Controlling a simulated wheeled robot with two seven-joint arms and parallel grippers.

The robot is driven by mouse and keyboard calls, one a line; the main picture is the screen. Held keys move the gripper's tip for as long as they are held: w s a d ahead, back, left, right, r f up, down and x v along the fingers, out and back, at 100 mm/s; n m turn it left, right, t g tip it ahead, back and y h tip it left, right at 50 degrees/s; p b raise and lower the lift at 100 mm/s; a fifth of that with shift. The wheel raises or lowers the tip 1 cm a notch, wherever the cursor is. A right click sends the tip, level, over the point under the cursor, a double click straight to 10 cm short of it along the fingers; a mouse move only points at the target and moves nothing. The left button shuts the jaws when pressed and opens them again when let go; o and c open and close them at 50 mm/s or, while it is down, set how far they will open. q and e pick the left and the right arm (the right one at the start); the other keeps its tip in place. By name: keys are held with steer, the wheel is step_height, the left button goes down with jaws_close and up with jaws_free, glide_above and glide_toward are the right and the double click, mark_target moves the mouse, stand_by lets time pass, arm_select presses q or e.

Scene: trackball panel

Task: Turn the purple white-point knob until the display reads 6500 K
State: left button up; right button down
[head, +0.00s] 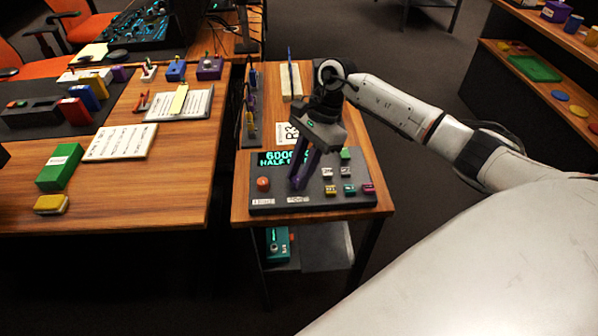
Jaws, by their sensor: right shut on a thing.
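The trackball panel (317,202) is a dark console at the front of the small wooden side table. Its display (272,158) shows green characters that look like "6000" over "HALF", and the rest is hidden behind my right gripper. My right gripper (299,184) comes down from above with its purple fingers on the panel, just right of the orange-red ball (263,184). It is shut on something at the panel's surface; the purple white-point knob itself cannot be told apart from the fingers. My left gripper is not in view.
Several small coloured buttons (349,189) sit on the panel right of my gripper. Behind stand a cream block (290,81) and a label card (289,133). A larger desk (180,190) at left holds papers and coloured boxes. Dark floor lies right of the table.

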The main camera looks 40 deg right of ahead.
steer(key=m, duration=0.2)
steer(key=m+t, duration=0.1)
steer(key=m, duration=0.1)
steer(key=shift+s+t, duration=0.2)
steer(key=shift+t, duration=0.1)
steer(key=m+t+h, duration=0.1)
steer(key=m, duration=0.3)
steer(key=shift+b, duration=0.3)
steer(key=m, duration=0.1)
steer(key=m+t+h, duration=0.1)
steer(key=m, duration=0.1)
steer(key=shift+s+a+m+b, duration=0.1)
steer(key=shift+a+m+b, duration=0.05)
steer(key=shift+m+b, duration=0.2)
steer(key=m+h+b, duration=0.1)
steer(key=m, duration=0.1)
steer(key=shift+a+m+t, duration=0.1)
steer(key=shift+m+t, duration=0.25)
steer(key=shift+t, duration=0.05)
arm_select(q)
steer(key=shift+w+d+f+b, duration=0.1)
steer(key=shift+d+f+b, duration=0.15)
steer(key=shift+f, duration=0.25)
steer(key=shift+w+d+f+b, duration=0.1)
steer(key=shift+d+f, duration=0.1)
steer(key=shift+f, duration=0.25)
arm_select(e)
steer(key=shift+m, duration=0.6)
steer(key=shift+h, duration=0.4)
